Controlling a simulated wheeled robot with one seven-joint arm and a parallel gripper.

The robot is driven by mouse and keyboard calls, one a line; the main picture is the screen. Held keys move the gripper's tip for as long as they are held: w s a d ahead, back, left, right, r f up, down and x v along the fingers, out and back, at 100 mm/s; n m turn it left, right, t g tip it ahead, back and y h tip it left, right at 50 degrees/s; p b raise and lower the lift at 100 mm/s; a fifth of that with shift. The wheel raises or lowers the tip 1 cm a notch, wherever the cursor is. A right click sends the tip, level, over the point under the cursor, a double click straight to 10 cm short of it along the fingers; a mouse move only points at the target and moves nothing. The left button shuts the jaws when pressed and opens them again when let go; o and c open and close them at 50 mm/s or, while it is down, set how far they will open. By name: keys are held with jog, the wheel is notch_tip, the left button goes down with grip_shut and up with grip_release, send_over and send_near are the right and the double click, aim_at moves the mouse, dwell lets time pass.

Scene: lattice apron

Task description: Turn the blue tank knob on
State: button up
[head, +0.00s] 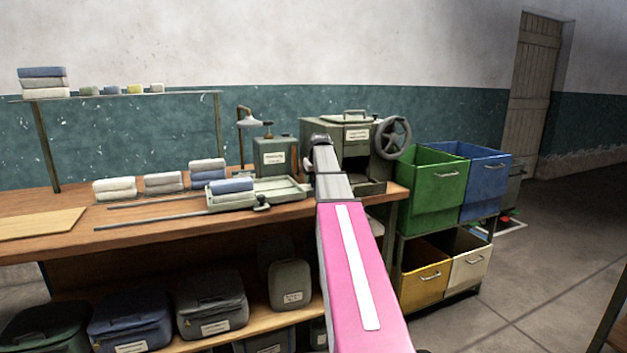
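A small grey-green tank (274,158) with a white label stands at the back of the wooden workbench (150,223). A small dark knob (268,126) sits on top of it; I cannot make out a blue colour or its setting. My gripper (320,141) is at the far end of my pink and grey arm, to the right of the tank in the picture and in front of the green-grey press. It looks apart from the tank knob. Its fingers are too small and foreshortened to tell open from shut.
A press (352,133) with a handwheel (394,138) stands right of the tank. A tray (279,190) with a folded blue cloth lies before the tank. Folded towels (164,183) stand left. Coloured bins (432,187) stand right of the bench.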

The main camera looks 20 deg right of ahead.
dwell(0.3)
jog(key=m+h, duration=0.2)
jog(key=m, duration=0.2)
jog(key=shift+a+m, duration=0.15)
jog(key=shift+m, duration=0.25)
jog(key=m, duration=0.2)
jog(key=m+g+h, duration=0.1)
jog(key=m, duration=0.1)
jog(key=shift+w+a+m, duration=0.1)
jog(key=shift+w+m, duration=0.05)
jog(key=shift+m, duration=0.15)
jog(key=m+g, duration=0.1)
jog(key=m, duration=0.1)
jog(key=m+h, duration=0.1)
jog(key=m, duration=0.1)
jog(key=shift+w+g, duration=0.15)
jog(key=shift+g, duration=0.25)
jog(key=shift+m+g+h, duration=0.4)
jog(key=shift+m+g, duration=0.4)
jog(key=shift+m, duration=1.4)
jog(key=o, duration=0.9)
